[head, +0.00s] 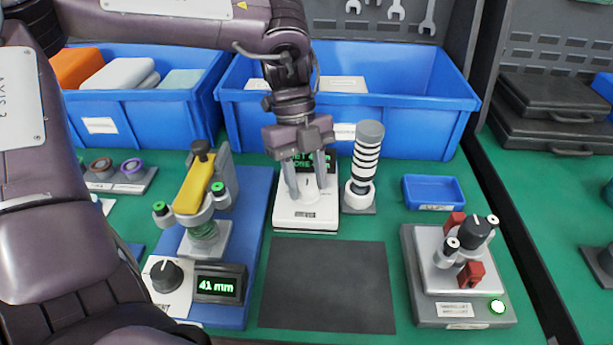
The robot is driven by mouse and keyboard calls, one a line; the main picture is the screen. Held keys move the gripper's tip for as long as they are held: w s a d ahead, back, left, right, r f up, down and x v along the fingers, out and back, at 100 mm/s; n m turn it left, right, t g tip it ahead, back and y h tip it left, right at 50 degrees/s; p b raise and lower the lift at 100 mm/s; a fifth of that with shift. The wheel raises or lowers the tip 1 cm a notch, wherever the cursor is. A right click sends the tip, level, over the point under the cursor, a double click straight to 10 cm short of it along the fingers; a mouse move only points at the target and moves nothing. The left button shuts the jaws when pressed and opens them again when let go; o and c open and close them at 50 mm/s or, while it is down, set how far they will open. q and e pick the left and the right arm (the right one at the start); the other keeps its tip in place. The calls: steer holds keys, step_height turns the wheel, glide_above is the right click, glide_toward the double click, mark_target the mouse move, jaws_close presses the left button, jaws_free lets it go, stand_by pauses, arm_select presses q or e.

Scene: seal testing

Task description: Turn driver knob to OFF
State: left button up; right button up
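A black round knob (166,274) with a white pointer mark sits on a white plate at the front left, beside a small display (218,285) reading 41 mm. The pointer tilts up and right; the plate's lettering is too small to read. I take this as the driver knob. My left gripper (307,190) is away from it, to the upper right, pointing down over a white scale-like device (306,221). Its two fingers are apart, on either side of a small white piece on that device; I cannot tell whether they touch it. My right gripper is not in view.
A yellow-topped lever rig (195,188) stands behind the knob on a blue base (256,220). A striped cylinder (367,155) stands right of the gripper. A dark mat (327,286) lies clear in front. A grey clamp fixture (455,275) with a green light is at right. Blue bins (420,105) line the back.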

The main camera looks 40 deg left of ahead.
arm_select(q)
steer(key=c, duration=0.6)
steer(key=shift+n+t+b, duration=0.5)
steer(key=shift+n+b, duration=0.05)
steer(key=shift+n, duration=0.55)
steer(key=shift+s+n+t+h+b, duration=0.1)
steer(key=shift+n+t+h+b, duration=0.25)
steer(key=shift+n, duration=0.75)
steer(key=shift+n+t, duration=0.35)
steer(key=shift+n, duration=0.35)
steer(key=shift+n+t, duration=0.3)
steer(key=shift+n, duration=0.6)
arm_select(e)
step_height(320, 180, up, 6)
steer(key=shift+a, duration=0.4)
arm_select(q)
steer(key=shift+a, duration=0.1)
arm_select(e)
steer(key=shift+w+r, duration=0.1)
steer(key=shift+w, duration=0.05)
arm_select(q)
steer(key=o, duration=1)
